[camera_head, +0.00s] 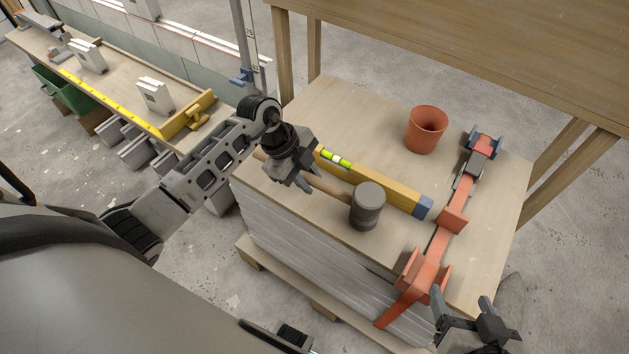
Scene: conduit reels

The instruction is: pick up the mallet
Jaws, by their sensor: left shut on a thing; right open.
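The mallet has a dark grey cylindrical head (367,206) and a light wooden handle (333,189). It is at the front left of the wooden top of a stack (310,100). My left gripper (305,181) is shut on the mallet's handle, left of the head. The fingers hide part of the handle. I cannot tell whether the mallet touches the board. My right gripper (462,310) is open and empty at the bottom right, near the stack's front right corner.
A yellow spirit level (385,187) lies just behind the mallet. An orange clamp-like tool (437,245) lies along the right side, its near end over the front edge. A terracotta pot (427,129) stands at the back. A workbench (120,75) is at the left.

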